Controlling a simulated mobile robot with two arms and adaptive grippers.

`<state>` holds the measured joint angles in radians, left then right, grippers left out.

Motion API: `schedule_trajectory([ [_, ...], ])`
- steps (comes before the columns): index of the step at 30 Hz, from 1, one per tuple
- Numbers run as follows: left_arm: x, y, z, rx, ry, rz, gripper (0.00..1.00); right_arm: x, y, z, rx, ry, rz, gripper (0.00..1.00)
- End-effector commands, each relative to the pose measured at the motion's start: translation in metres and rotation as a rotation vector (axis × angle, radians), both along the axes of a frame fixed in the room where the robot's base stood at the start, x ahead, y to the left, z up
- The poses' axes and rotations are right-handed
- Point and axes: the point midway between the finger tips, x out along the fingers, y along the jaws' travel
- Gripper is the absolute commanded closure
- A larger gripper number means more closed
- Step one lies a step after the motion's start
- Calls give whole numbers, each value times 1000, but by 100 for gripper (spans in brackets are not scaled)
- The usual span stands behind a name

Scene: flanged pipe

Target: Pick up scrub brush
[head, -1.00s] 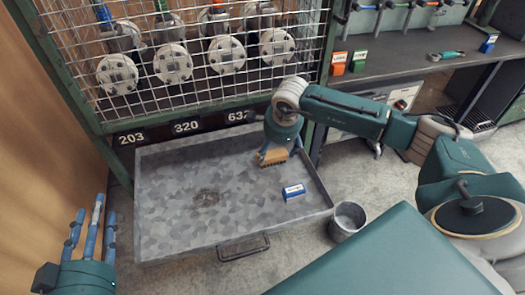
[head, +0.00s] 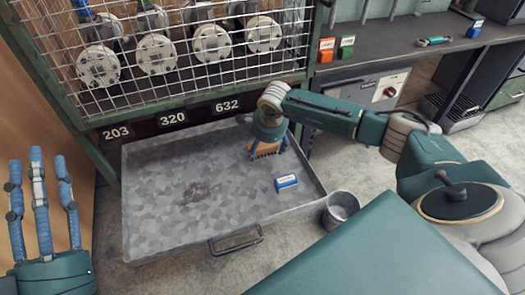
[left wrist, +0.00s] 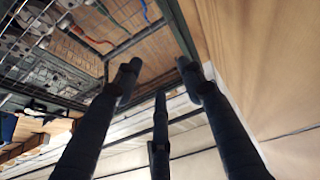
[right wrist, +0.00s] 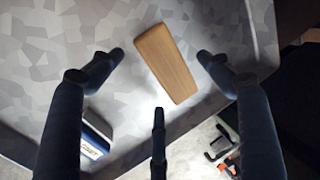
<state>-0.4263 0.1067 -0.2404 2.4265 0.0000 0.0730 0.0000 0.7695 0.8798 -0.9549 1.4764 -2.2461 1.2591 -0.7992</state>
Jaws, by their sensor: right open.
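The scrub brush (head: 264,150) has a tan wooden back and dark bristles in the head view. It is in the grey metal tray (head: 160,220), near the tray's back right. The right wrist view shows its wooden back (right wrist: 166,63) between and beyond my spread fingers. My right gripper (head: 268,145) is open around or just above the brush; contact cannot be made out. My right fingers also show in the right wrist view (right wrist: 155,75). My left gripper (head: 40,180) is open and empty, fingers up, left of the tray.
A blue and white box (head: 286,182) lies in the tray, right of centre. A metal bucket (head: 340,209) stands on the floor beside the tray's right edge. A wire mesh cage (head: 190,60) with flanged pipes rises behind. The tray's left and middle are clear.

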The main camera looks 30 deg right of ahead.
Motion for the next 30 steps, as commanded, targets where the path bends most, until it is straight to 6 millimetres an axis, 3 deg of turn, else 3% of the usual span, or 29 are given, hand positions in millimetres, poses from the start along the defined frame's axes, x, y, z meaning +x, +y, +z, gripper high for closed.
schedule_trajectory([
  [9, -33, 4, 44, -70, -240, -13, 60, 8, -3, -24, 0, -1, 0, 22],
  [19, -38, 4, 50, -78, -270, -14, 60, 9, -3, -26, 1, -1, 0, 22],
  [27, -38, 4, 50, -78, -269, -14, 60, 9, -3, -26, 1, 0, 0, 74],
  [30, -38, 4, 50, -78, -269, -14, 60, 9, -3, -26, 1, 0, 0, 74],
])
